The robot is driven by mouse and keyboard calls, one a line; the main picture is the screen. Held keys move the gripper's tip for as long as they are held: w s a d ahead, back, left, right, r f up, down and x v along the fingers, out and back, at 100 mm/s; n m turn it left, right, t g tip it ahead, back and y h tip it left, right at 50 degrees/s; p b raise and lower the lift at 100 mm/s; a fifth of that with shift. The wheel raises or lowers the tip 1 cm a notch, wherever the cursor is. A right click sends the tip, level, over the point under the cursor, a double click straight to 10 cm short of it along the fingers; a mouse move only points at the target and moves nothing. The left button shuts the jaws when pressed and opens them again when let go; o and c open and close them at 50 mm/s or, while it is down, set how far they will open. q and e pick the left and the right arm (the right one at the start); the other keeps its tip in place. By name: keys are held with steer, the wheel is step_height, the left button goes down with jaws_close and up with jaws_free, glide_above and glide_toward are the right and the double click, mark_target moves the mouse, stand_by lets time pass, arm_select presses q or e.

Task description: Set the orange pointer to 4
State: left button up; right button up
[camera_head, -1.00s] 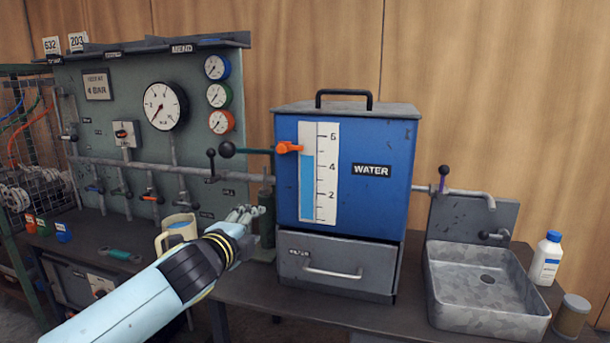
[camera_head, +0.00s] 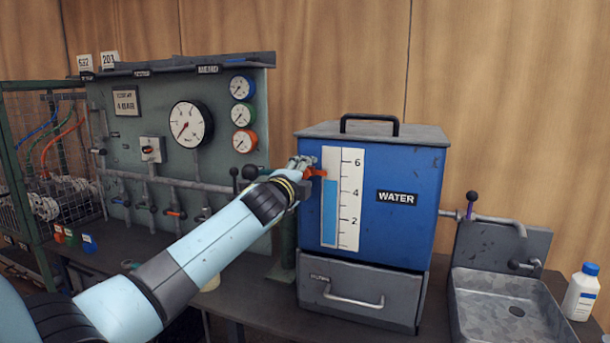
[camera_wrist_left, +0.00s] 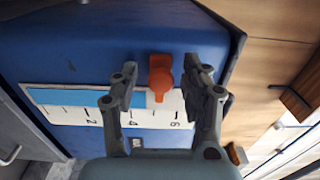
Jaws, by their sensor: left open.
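The orange pointer (camera_head: 317,173) sits on the white scale (camera_head: 349,205) of the blue water tank (camera_head: 405,235), between the 4 and 6 marks, a little above 5. The light blue water column (camera_head: 330,212) ends just below it. My left gripper (camera_head: 303,164) is at the pointer, partly covering its left end in the head view. In the left wrist view, my open left gripper (camera_wrist_left: 161,72) has one finger on each side of the orange pointer (camera_wrist_left: 160,80), with visible gaps. My right gripper is not in view.
A grey drawer (camera_head: 360,296) is under the tank. A dark-knobbed lever (camera_head: 250,173) stands close left of my gripper, by the gauge panel (camera_head: 125,128). A sink (camera_head: 505,305) and white bottle (camera_head: 581,292) are at the right. The tank front right of the scale is clear.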

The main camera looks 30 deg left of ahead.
arm_select(q)
steer(key=shift+w, duration=0.15)
jaws_close()
stand_by(0.4)
